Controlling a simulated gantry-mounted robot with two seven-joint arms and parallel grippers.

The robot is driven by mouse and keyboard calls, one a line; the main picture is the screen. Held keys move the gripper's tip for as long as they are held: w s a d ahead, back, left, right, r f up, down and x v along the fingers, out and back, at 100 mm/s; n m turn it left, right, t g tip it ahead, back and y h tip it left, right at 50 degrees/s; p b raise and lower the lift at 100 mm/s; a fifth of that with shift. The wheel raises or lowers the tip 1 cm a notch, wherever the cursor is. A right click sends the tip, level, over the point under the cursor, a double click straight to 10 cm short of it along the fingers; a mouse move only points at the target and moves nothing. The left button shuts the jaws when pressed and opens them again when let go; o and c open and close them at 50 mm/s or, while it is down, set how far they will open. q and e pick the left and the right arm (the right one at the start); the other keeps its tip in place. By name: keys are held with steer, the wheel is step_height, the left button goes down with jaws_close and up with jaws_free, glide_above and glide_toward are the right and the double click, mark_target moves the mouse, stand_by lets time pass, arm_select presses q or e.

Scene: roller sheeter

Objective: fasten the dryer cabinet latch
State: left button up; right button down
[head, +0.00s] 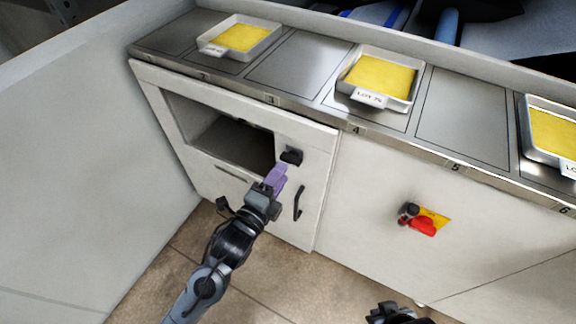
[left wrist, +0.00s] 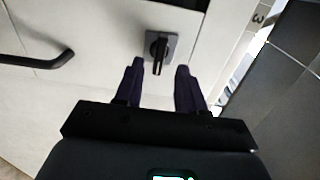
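The dryer cabinet door (head: 316,190) is white with a window opening and stands at the left below the counter. The black latch (head: 291,156) is at the door's upper right. It also shows in the left wrist view (left wrist: 158,50) as a dark knob on a grey plate. My left gripper (head: 277,176) has purple fingers and is just below the latch. In the left wrist view its fingers (left wrist: 160,78) are apart, with the latch knob between and slightly beyond the tips. My right gripper (head: 392,314) is only partly in view at the bottom edge.
A black door handle (head: 298,203) is below right of the latch. A red and yellow switch (head: 424,221) is on the panel to the right. Trays with yellow sheets (head: 382,77) sit on the numbered steel counter (head: 462,118) above. The floor (head: 290,276) in front is clear.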

mark_target(289, 162)
arm_select(q)
steer(key=shift+b+x, duration=0.7)
steer(key=shift+x, duration=1.7)
steer(key=c, duration=0.7)
